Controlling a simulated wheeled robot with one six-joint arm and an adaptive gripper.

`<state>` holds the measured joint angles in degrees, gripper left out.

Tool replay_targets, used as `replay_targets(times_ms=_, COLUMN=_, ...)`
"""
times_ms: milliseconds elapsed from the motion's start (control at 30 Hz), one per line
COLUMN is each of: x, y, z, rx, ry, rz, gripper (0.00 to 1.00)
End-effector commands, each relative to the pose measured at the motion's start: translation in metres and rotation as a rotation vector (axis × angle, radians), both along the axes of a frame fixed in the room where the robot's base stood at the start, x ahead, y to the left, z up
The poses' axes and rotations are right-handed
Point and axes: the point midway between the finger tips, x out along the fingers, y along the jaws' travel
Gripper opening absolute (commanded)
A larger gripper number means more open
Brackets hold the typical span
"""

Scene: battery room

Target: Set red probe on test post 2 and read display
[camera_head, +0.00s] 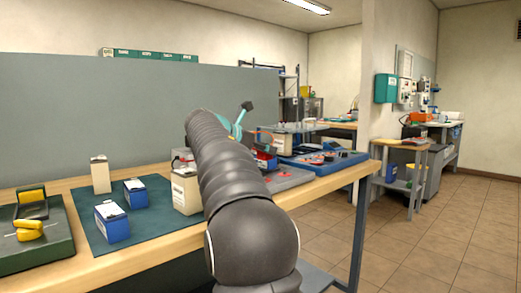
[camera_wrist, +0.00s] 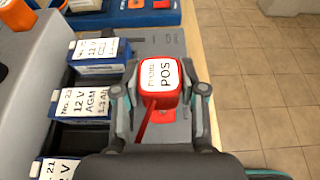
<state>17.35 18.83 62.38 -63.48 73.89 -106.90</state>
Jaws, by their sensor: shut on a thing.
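The red probe (camera_wrist: 147,95) has a red block head with a white label reading POS. In the wrist view it sits between the two fingers of my gripper (camera_wrist: 161,92), which is shut on it. A thin red strip or lead runs down from the head. Below the probe lies a grey tray or panel with red marks; whether the probe touches it I cannot tell. In the head view my dark arm hides most of my gripper and the probe. I cannot make out test post 2 or a readable display in either view.
Blue batteries with white labels (camera_wrist: 86,103) stand left of my gripper in the wrist view. The bench (camera_head: 118,262) carries a dark mat (camera_head: 150,228), more batteries (camera_head: 112,224) and a yellow-handled device (camera_head: 30,228). A blue tray (camera_head: 345,160) lies further back. Tiled floor (camera_head: 400,250) is open at right.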

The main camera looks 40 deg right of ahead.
Motion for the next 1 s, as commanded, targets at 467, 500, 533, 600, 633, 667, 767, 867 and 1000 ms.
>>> replay_targets(times_ms=467, x=0.001, y=0.001, z=-0.043, rx=0.000, ry=0.001, rz=0.001, gripper=0.00)
replay_targets(times_ms=500, x=0.001, y=0.002, z=-0.046, rx=0.000, ry=0.000, rz=0.002, gripper=0.00)
replay_targets(times_ms=533, x=0.001, y=0.002, z=-0.048, rx=0.000, ry=0.000, rz=0.003, gripper=0.00)
replay_targets(times_ms=600, x=0.001, y=0.002, z=-0.051, rx=0.000, ry=0.001, rz=0.004, gripper=0.00)
replay_targets(times_ms=633, x=0.001, y=0.002, z=-0.052, rx=0.000, ry=0.001, rz=0.004, gripper=0.00)
replay_targets(times_ms=667, x=0.001, y=0.002, z=-0.053, rx=0.000, ry=0.001, rz=0.004, gripper=0.00)
replay_targets(times_ms=767, x=0.001, y=0.002, z=-0.054, rx=0.000, ry=0.000, rz=0.003, gripper=0.00)
replay_targets(times_ms=867, x=0.001, y=0.002, z=-0.053, rx=0.000, ry=0.000, rz=0.003, gripper=0.00)
replay_targets(times_ms=1000, x=0.001, y=0.002, z=-0.053, rx=0.000, ry=0.000, rz=0.003, gripper=0.00)
